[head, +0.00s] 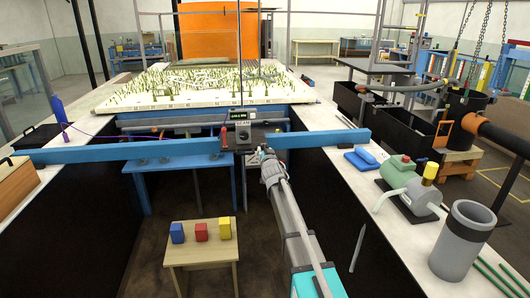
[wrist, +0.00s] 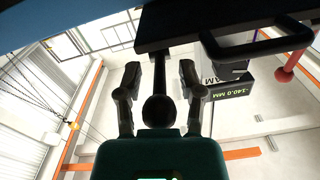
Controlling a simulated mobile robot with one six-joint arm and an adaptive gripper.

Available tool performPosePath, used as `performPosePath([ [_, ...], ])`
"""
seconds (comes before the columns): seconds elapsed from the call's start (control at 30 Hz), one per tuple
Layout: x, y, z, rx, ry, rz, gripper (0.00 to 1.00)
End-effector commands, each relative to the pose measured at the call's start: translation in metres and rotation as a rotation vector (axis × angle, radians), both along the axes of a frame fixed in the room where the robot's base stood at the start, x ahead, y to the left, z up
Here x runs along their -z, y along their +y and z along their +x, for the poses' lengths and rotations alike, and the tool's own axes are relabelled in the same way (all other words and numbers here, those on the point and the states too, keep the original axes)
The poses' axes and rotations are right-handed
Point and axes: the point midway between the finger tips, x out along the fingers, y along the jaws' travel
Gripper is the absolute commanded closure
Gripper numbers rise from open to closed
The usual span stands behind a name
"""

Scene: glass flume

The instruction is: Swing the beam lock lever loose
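The blue beam (head: 120,151) spans the flume and carries a grey box with a lit display (head: 238,130). The box also shows in the wrist view (wrist: 232,88). A dark stem with a round black knob (wrist: 160,108), which looks like the lock lever, stands between my gripper's fingers in the wrist view. A red-ended handle (wrist: 285,75) sits off to the right there; in the head view it is left of the box (head: 223,137). My gripper (wrist: 158,85) is open, with gaps on both sides of the stem. In the head view my gripper (head: 264,152) is just below the beam.
A dark bar and loop handle (wrist: 262,45) lie close above the fingers in the wrist view. A small wooden table (head: 203,252) with red, blue and yellow blocks stands lower left. The right ledge holds a pump (head: 408,190) and a grey cylinder (head: 462,240).

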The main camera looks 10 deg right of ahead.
Motion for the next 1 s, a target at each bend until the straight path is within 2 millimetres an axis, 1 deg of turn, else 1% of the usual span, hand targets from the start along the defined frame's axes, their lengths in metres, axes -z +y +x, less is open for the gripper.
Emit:
performPosePath([
  [0.03,0.0,0.0,0.0,0.0,0.0,0.0,0.61],
  [0.23,0.0,0.0,0.0,0.0,0.0,0.0,0.99],
  [0.27,0.0,0.0,0.0,0.0,0.0,0.0,1.0],
  [0.77,-0.001,0.003,0.0,-0.001,0.005,0.0,1.0],
  [1.0,-0.005,0.013,0.0,-0.005,0.032,0.001,1.0],
])
